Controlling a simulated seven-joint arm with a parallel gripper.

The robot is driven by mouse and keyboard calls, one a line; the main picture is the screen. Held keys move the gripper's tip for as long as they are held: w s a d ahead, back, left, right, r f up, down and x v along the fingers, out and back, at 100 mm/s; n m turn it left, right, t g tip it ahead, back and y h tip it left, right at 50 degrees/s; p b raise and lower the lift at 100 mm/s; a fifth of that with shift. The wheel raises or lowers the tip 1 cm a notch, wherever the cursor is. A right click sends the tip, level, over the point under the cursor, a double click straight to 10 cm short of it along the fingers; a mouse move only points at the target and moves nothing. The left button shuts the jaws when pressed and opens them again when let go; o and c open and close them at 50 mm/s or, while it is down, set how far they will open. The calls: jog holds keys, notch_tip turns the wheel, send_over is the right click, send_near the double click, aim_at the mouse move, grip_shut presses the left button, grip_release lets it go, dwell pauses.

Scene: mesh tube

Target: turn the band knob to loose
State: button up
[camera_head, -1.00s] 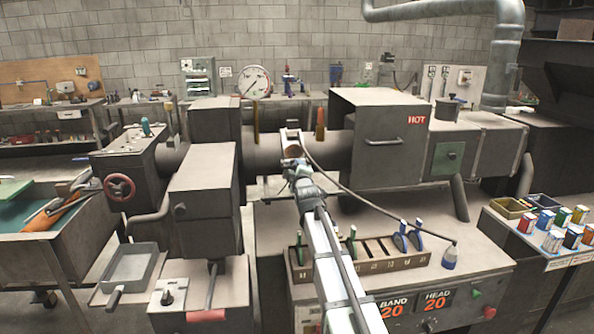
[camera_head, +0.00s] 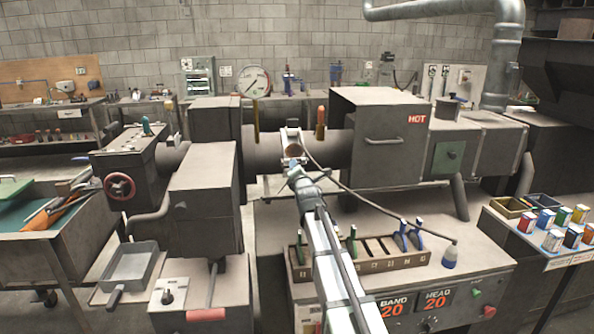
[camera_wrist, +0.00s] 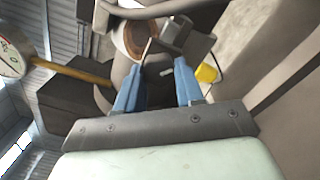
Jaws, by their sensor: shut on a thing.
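The metal band (camera_head: 293,148) sits on the dark barrel in the middle of the head view, with a brown round opening in it. It also shows at the top of the wrist view (camera_wrist: 135,42). My gripper (camera_head: 295,168) is just below and in front of the band. In the wrist view its two blue fingers (camera_wrist: 158,80) stand a little apart, closed on the band knob (camera_wrist: 166,71), of which only a small grey bit shows between the tips. The knob is mostly hidden, and its turn position cannot be read.
A slotted rack (camera_head: 375,262) with several tools lies below my arm. The HOT housing (camera_head: 385,150) stands to the right.

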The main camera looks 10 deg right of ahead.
jog(key=n, duration=1.1)
jog(key=shift+d, duration=0.15)
jog(key=shift+n, duration=0.4)
jog(key=o, duration=1)
jog(key=shift+o, duration=0.2)
jog(key=shift+s, duration=0.15)
jog(key=s, duration=1.3)
jog(key=shift+s, duration=0.3)
